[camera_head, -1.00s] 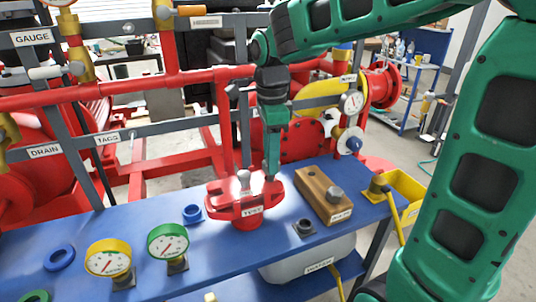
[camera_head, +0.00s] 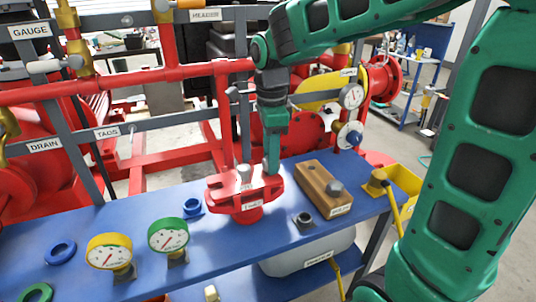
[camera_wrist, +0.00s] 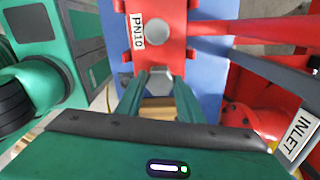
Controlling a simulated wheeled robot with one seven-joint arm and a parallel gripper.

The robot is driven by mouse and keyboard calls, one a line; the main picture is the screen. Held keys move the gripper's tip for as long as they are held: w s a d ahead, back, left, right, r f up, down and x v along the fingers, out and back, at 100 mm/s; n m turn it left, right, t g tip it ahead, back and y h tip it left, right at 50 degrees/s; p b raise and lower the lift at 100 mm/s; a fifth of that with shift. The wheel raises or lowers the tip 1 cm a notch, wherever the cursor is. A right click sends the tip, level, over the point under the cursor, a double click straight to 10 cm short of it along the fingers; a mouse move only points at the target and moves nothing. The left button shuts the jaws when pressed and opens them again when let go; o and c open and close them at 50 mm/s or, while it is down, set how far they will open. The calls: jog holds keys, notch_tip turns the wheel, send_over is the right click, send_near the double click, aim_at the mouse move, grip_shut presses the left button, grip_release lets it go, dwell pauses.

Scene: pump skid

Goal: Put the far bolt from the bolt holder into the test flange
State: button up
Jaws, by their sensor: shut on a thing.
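The red test flange (camera_head: 262,196) stands on the blue bench, one grey bolt (camera_head: 244,175) upright in its left side. That bolt also shows in the wrist view (camera_wrist: 157,32), beside the PN10 label. My gripper (camera_head: 272,172) points straight down at the flange's right side.
Yellow (camera_head: 110,250) and green (camera_head: 168,236) gauges stand left of the flange. A blue ring (camera_head: 192,206) and a dark fitting (camera_head: 304,219) lie close by. A yellow bin (camera_head: 404,180) is at the right end. Red pipes and grey rails rise behind.

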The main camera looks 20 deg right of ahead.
jog(key=shift+f, duration=0.2)
jog(key=o, duration=1.2)
jog(key=shift+c, duration=0.2)
jog(key=shift+r, duration=0.1)
notch_tip(320, 180, up, 11)
jog(key=shift+f, duration=0.2)
jog(key=s+d+f+n, duration=0.7)
jog(key=s+d, duration=0.1)
jog(key=s, duration=0.3)
jog(key=s+d+f+n, duration=0.6)
jog(key=s+d, duration=0.3)
jog(key=s, duration=0.3)
jog(key=shift+s+d+f+n, duration=0.2)
jog(key=shift+f+n, duration=0.2)
jog(key=shift+f, duration=0.35)
